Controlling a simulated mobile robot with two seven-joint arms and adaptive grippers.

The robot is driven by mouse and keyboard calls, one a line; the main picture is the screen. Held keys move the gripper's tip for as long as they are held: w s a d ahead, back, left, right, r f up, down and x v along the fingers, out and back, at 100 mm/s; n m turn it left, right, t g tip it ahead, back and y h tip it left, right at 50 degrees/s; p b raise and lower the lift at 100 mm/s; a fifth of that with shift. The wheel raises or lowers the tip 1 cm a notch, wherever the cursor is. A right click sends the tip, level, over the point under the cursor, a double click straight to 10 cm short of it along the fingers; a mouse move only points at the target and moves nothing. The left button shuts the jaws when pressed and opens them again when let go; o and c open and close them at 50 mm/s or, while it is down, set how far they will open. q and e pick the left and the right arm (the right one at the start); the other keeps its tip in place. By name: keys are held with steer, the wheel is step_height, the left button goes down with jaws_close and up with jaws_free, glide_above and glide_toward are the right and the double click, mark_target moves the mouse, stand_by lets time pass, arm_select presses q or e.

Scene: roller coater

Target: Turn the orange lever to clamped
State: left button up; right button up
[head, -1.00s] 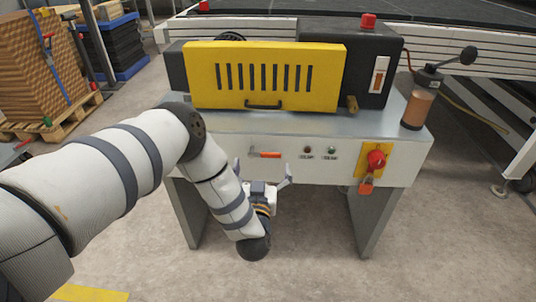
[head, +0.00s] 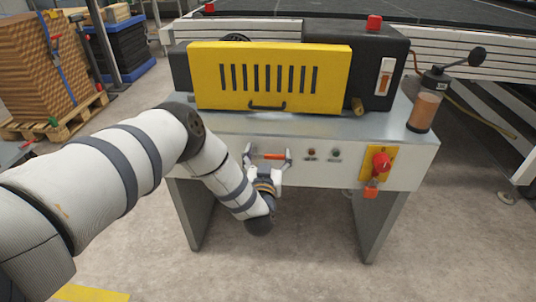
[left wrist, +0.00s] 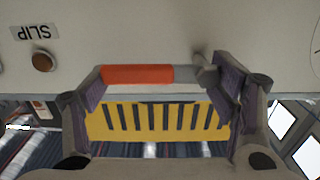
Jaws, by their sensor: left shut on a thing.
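The orange lever (head: 272,156) lies level on the light front panel of the roller coater, left of two small round indicators. In the left wrist view the lever (left wrist: 137,75) shows an orange grip and a grey metal part with its pivot at the right. My left gripper (head: 268,157) reaches up from below, with one finger at each end of the lever. In the left wrist view its pads (left wrist: 160,87) are shut on the lever lengthwise, at the orange end and at the pivot end. My right gripper is in neither view.
A yellow slotted guard (head: 270,77) sits on top of the machine. A red knob on a yellow plate (head: 377,163) is at the panel's right. An amber bottle (head: 424,108) stands on the right corner. The space under the panel is open between two legs.

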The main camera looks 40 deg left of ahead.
arm_select(q)
steer(key=m, duration=0.2)
steer(key=f+m, duration=0.1)
steer(key=m, duration=0.1)
steer(key=shift+f, duration=0.2)
steer(key=shift+s+a+f+m+b, duration=0.25)
steer(key=shift+a+f+m+b, duration=0.25)
steer(key=shift+m, duration=1.8)
steer(key=shift+s+a+f+m+b, duration=0.3)
steer(key=shift+f+m, duration=0.25)
steer(key=shift+m, duration=1.75)
steer(key=shift+s+a+f+m+b, duration=0.2)
steer(key=shift+a+f+m+b, duration=0.3)
steer(key=shift+m, duration=1.8)
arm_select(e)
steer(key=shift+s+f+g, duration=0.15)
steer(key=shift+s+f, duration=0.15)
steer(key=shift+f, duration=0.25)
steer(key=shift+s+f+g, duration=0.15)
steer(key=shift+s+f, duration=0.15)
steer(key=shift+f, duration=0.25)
arm_select(q)
steer(key=o, duration=1.7)
